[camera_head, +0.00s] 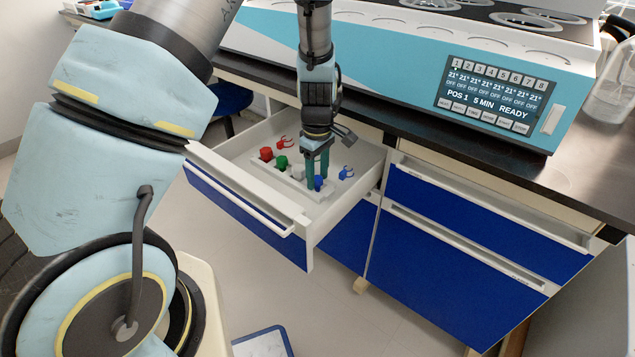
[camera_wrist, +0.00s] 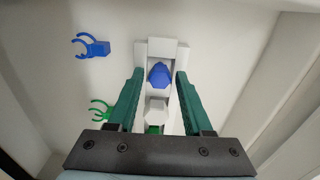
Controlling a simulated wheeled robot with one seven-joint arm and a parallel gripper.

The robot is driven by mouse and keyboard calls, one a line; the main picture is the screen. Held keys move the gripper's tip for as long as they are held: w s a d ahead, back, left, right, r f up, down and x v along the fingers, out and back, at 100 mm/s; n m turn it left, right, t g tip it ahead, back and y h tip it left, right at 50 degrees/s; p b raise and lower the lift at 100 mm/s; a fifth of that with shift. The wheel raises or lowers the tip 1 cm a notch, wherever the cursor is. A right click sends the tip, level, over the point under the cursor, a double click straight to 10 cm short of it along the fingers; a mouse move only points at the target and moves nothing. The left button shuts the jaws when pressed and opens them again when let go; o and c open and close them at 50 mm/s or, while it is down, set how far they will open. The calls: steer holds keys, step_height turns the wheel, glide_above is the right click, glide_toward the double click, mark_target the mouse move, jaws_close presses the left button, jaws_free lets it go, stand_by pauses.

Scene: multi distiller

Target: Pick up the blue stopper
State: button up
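The blue stopper (camera_wrist: 160,74) stands in a white holder (camera_wrist: 182,52) inside the open drawer. In the head view the blue stopper (camera_head: 319,183) shows low between my fingers. My gripper (camera_wrist: 157,82) is open, with one green finger on each side of the stopper. A gap shows between each finger and the stopper in the wrist view, so the fingers do not appear to touch it. In the head view my gripper (camera_head: 318,184) points down into the drawer. A white stopper (camera_wrist: 156,112) sits beside the blue one in the holder.
A green stopper (camera_head: 282,162) and a red stopper (camera_head: 266,153) stand farther along the row. A blue clip (camera_head: 346,173), a red clip (camera_head: 285,143) and a green clip (camera_wrist: 101,108) lie on the drawer floor. The drawer walls (camera_head: 312,238) surround them. The counter with the distiller (camera_head: 400,62) is behind.

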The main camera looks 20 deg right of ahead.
jaws_close()
stand_by(0.4)
